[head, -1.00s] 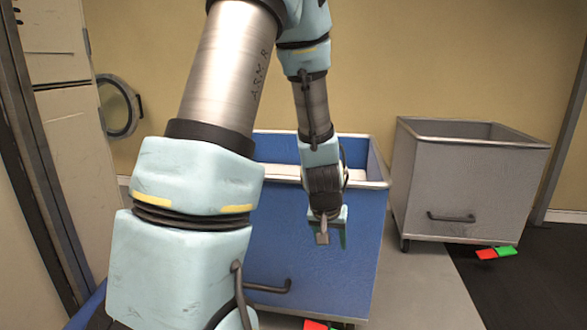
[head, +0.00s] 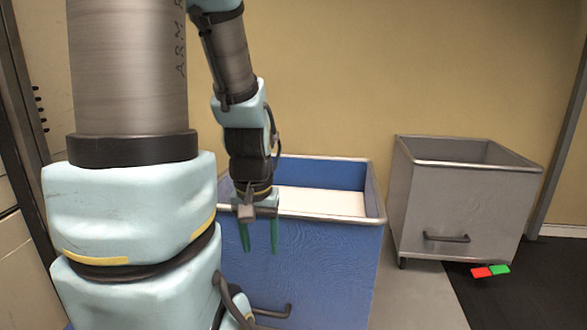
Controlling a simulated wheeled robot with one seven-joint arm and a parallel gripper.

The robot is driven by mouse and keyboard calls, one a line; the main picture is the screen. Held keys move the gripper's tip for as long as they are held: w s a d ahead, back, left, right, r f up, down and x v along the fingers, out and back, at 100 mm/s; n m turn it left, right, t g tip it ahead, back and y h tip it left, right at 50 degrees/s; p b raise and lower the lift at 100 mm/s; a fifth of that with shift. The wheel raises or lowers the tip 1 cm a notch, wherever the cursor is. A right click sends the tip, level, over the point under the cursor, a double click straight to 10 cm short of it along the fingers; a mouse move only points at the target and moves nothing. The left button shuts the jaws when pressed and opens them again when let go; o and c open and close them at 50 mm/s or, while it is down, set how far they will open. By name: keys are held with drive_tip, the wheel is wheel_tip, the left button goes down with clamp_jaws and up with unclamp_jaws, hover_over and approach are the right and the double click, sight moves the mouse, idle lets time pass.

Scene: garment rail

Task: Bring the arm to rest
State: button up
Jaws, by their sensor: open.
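My gripper (head: 260,248) hangs from my arm with its two green fingers pointing down and apart. It is open, with nothing between the fingers. It is in front of the near rim of the blue bin (head: 335,265), as seen in the head view. My arm fills the left of the view and hides the left part of the bin.
The blue bin has a white surface (head: 322,202) inside. A grey metal bin (head: 465,205) stands to the right, with a red and green marker (head: 490,271) on the floor at its front. Bare floor (head: 415,295) lies between the bins. A yellow wall (head: 400,70) is behind.

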wheel_tip(320, 180, up, 20)
drive_tip(key=p, duration=1.7)
drive_tip(key=shift+p, duration=0.4)
